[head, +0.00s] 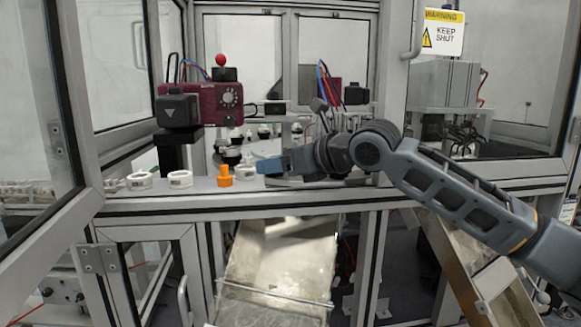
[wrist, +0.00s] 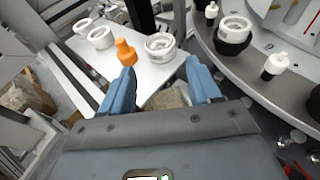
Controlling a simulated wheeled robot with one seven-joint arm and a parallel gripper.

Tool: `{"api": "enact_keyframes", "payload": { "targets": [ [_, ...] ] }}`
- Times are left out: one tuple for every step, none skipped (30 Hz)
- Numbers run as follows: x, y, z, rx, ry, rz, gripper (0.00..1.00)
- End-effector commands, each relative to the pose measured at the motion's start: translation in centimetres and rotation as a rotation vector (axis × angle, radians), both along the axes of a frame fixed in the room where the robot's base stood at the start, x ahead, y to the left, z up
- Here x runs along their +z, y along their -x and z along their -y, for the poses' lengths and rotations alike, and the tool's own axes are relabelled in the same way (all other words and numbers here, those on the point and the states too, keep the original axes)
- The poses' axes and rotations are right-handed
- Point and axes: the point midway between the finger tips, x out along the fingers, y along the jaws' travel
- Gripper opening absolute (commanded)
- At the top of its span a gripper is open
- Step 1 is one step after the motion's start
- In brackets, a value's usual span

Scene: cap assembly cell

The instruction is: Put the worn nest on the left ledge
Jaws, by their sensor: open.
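Three white ring-shaped parts with dark marks stand on the pale ledge (head: 120,203): a left one (head: 139,181), a middle one (head: 180,179) and a right one (head: 245,172). I cannot tell which is the worn nest. An orange stepped piece (head: 225,176) stands between the middle and right rings. My gripper (head: 262,166) is just right of the right ring. In the wrist view my gripper (wrist: 160,70) is open, its blue fingers apart and empty. The right ring (wrist: 160,46) lies ahead of the gap between them, and the orange piece (wrist: 125,50) is by the left fingertip.
A round grey table (wrist: 255,78) beyond the ledge carries black holders with white parts. A maroon unit (head: 212,103) with a red knob stands over the ledge. An open door frame (head: 75,110) is at left. A metal chute (head: 280,265) slopes below.

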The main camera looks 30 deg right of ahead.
Motion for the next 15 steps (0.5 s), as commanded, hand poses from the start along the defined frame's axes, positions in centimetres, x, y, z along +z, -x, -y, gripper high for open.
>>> {"api": "enact_keyframes", "payload": {
  "targets": [
    [0.1,0.8,0.4,0.0,0.002,0.002,0.62],
    [0.3,1.2,0.7,-0.001,0.001,0.001,0.62],
    [0.4,1.6,0.8,0.0,0.0,0.001,0.62],
    [0.5,1.9,1.0,0.0,0.0,0.0,0.62],
    [0.6,2.1,1.1,0.0,0.0,0.0,0.62],
    [0.8,2.4,1.2,0.0,0.0,0.001,0.62],
    [0.8,2.6,1.3,0.0,0.0,0.0,0.62],
    [0.9,2.7,1.3,0.0,0.0,0.0,0.62],
    [0.9,2.8,1.4,0.001,0.0,0.0,0.62],
    [1.0,2.9,1.4,0.001,0.0,0.0,0.62],
    [1.0,3.0,1.4,0.001,0.0,0.0,0.62],
    [1.0,3.0,1.5,0.001,0.0,0.0,0.62],
    [1.0,3.0,1.5,0.001,-0.001,-0.001,0.62],
    [1.0,3.0,1.5,0.001,-0.001,-0.001,0.62],
    [1.0,3.0,1.5,0.001,-0.001,-0.001,0.62]
  ]
}}
